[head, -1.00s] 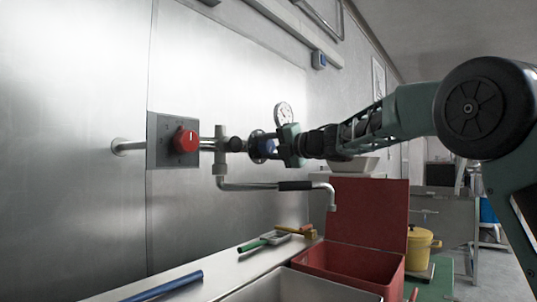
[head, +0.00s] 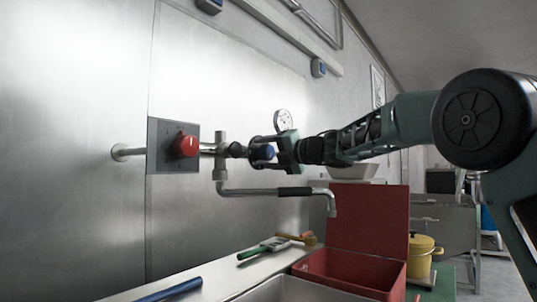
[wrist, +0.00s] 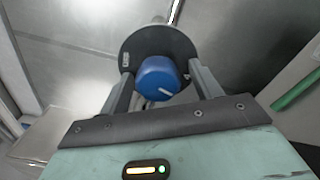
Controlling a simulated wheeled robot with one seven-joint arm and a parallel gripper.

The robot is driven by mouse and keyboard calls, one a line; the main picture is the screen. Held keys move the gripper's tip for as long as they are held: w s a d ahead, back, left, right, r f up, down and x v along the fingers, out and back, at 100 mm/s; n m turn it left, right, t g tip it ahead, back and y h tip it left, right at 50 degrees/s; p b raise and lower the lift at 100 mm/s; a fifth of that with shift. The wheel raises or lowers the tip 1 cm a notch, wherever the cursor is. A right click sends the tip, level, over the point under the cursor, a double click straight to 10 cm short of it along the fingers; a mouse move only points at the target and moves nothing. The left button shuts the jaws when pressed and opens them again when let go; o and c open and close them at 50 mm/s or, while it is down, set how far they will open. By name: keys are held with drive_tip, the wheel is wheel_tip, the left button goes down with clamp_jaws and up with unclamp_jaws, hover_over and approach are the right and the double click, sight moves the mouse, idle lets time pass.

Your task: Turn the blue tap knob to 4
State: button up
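The blue tap knob (head: 268,152) sits on a round dark plate at the end of the wall pipe. In the wrist view the blue knob (wrist: 158,77) faces me, with a white pointer line toward its lower right. My gripper (head: 264,151) reaches it from the right. In the wrist view my gripper (wrist: 160,76) has one finger on each side of the knob, with small gaps, so it looks open around the knob. Numbers on the plate (wrist: 140,48) are too small or hidden to read.
A red knob (head: 187,146) on a square plate is to the left. A spout (head: 255,192) runs below the pipe, and a gauge (head: 283,120) is behind my gripper. A red box (head: 365,220) stands open below. Brushes (head: 268,247) lie on the ledge.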

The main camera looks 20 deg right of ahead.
drive_tip(key=b+v, duration=0.2)
drive_tip(key=v, duration=1.5)
drive_tip(key=shift+s, duration=0.15)
drive_tip(key=shift+d, duration=0.15)
